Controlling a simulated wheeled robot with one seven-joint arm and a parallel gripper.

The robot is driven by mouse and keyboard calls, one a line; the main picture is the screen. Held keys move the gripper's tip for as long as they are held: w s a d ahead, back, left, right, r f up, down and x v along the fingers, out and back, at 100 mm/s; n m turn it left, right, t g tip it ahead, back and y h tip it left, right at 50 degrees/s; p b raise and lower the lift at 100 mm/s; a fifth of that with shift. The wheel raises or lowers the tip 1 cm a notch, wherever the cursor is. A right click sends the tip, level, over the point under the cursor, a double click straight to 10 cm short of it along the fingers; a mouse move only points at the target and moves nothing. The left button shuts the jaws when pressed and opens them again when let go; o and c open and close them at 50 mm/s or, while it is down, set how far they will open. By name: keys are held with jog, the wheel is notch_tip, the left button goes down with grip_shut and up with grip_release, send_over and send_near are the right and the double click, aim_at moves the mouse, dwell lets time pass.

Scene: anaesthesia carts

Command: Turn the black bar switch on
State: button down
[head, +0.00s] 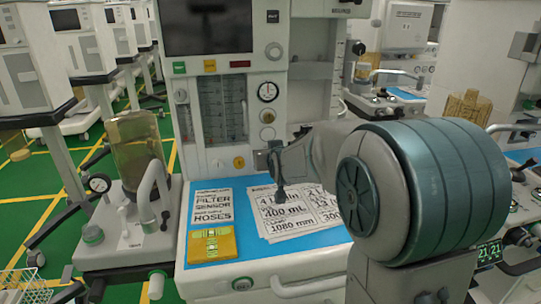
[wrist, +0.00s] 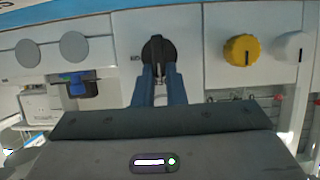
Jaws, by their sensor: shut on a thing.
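The black bar switch (wrist: 158,46) is a dark round knob with a raised bar, on the white panel in the upper middle of the wrist view. Its bar stands about upright in that picture. My gripper (wrist: 159,72) has its two blue fingers on either side of the bar, shut on it. In the head view my gripper (head: 263,160) is against the front of the anaesthesia cart (head: 205,155), just right of the yellow knob (head: 239,162). The switch is hidden there behind my gripper. The yellow knob also shows in the wrist view (wrist: 240,50).
A white knob (wrist: 289,46) and two grey discs (wrist: 74,46) share the panel. Below my gripper, a blue work surface (head: 262,256) holds printed sheets (head: 283,222) and a yellow packet (head: 211,244). A glass canister (head: 135,145) stands at the left. More carts stand around.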

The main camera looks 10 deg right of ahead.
jog(key=shift+d+m+p, duration=0.15)
jog(key=shift+m+p, duration=0.15)
jog(key=shift+p, duration=0.35)
jog(key=m+y+p, duration=0.1)
jog(key=p, duration=0.2)
jog(key=m+y+p, duration=0.1)
jog(key=p, duration=0.2)
jog(key=shift+d+r, duration=0.2)
jog(key=shift+d, duration=0.15)
jog(key=m+p, duration=0.1)
jog(key=p, duration=0.1)
jog(key=m+y+p, duration=0.1)
jog(key=shift+d+f+p, duration=0.2)
jog(key=shift+d+p, duration=0.1)
jog(key=shift+p, duration=0.05)
jog(key=m+y+p, duration=0.1)
jog(key=f+m+t+y+p, duration=0.1)
jog(key=m, duration=0.1)
jog(key=shift+d+p, duration=0.3)
jog(key=shift+p, duration=0.05)
jog(key=shift+f+m+t+y+p, duration=0.3)
jog(key=shift+m+y+p, duration=0.1)
jog(key=shift+m, duration=0.5)
jog(key=c, duration=1.5)
grip_release()
jog(key=shift+w, duration=0.1)
